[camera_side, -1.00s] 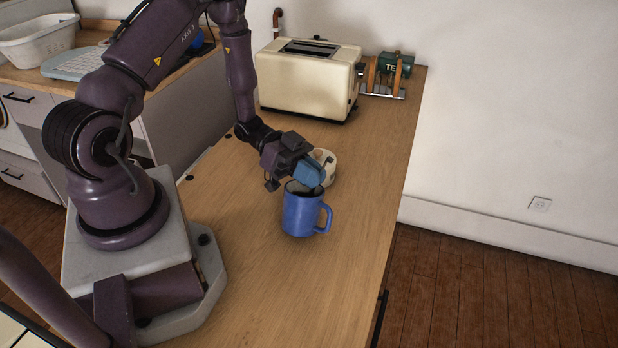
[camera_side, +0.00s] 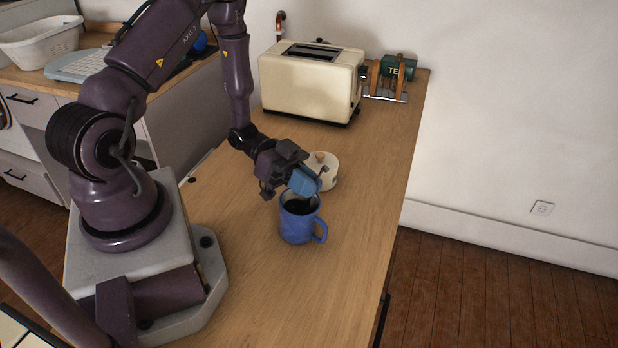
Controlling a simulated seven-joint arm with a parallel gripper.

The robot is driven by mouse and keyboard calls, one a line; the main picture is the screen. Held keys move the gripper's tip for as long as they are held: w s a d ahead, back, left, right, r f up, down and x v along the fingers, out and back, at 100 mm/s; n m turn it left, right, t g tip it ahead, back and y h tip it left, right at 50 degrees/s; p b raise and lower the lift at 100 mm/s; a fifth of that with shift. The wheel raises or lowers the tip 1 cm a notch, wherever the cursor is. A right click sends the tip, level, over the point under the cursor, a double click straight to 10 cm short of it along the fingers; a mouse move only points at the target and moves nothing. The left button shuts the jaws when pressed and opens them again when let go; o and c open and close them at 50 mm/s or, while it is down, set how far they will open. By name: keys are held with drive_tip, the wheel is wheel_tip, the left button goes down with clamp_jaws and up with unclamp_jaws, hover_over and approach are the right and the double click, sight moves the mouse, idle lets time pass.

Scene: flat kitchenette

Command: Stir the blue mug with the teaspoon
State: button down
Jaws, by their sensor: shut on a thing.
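The blue mug (camera_side: 297,226) stands upright on the wooden counter, its handle on the right side. Its inside looks dark. My gripper (camera_side: 304,182), with blue fingertips, is just above the mug's far rim. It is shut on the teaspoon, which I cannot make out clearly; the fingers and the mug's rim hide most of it. I cannot tell how deep the spoon is in the mug or whether it touches the wall.
A cream toaster (camera_side: 308,85) and a green tea tin (camera_side: 398,66) in a rack stand at the back. The counter (camera_side: 300,300) is clear in front of the mug.

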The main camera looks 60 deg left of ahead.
drive_tip(key=shift+w+a+f, duration=0.15)
drive_tip(key=shift+w+a, duration=0.15)
drive_tip(key=shift+w, duration=0.05)
drive_tip(key=w+r, duration=0.3)
drive_tip(key=r, duration=0.6)
drive_tip(key=shift+w+d, duration=0.15)
drive_tip(key=shift+d, duration=0.15)
idle(0.4)
idle(0.7)
drive_tip(key=shift+r, duration=2.5)
